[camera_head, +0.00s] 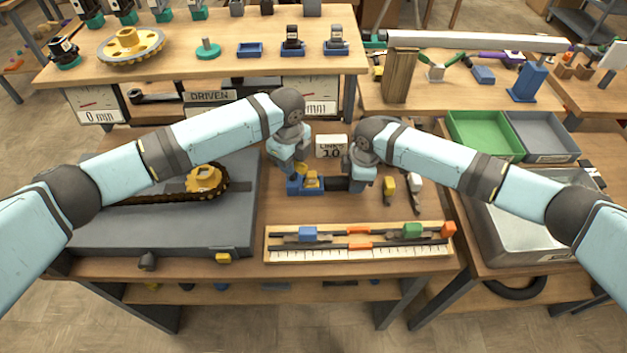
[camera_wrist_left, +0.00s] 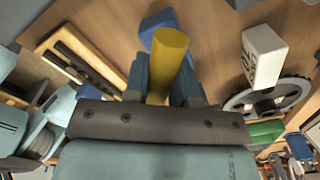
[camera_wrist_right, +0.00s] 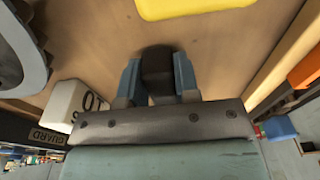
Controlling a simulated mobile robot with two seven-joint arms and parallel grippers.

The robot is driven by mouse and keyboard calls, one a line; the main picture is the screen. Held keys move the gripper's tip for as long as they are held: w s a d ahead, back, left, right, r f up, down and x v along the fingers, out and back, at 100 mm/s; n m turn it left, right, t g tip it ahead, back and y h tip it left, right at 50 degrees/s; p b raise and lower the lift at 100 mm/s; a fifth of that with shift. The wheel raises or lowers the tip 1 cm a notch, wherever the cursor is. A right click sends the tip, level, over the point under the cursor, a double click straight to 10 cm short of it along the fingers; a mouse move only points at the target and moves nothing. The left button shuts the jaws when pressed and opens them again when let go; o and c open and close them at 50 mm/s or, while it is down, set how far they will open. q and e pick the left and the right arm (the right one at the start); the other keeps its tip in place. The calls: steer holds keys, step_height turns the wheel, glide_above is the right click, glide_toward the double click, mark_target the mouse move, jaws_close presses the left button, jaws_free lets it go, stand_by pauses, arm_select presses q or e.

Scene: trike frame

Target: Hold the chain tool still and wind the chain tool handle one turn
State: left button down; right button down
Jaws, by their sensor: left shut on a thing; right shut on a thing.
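The chain tool (camera_head: 294,188) stands on the wooden bench in the head view, with a blue body, yellow parts (camera_head: 312,178) and a dark handle (camera_head: 335,184) reaching right. My left gripper (camera_head: 299,172) is shut on the tool's upright yellow post, which shows as a yellow cylinder (camera_wrist_left: 168,60) between the fingers in the left wrist view. Part of a blue block shows behind it. My right gripper (camera_head: 357,183) is shut on the dark handle end (camera_wrist_right: 157,68), seen between its fingers in the right wrist view. The wrist partly hides the handle.
A white LINKS 10 block (camera_head: 331,146) stands just behind the tool. A wooden gauge tray (camera_head: 360,254) lies in front. A grey platform with a chain and yellow sprocket (camera_head: 205,179) is left.

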arm_select(q)
steer(key=m, duration=0.4)
steer(key=shift+m, duration=0.4)
steer(key=m, duration=0.4)
steer(key=shift+m, duration=0.3)
steer(key=c, duration=0.9)
jaws_free()
steer(key=shift+o, duration=0.2)
steer(key=shift+r, duration=0.15)
steer(key=shift+r, duration=2.4)
arm_select(e)
steer(key=c, duration=0.8)
jaws_free()
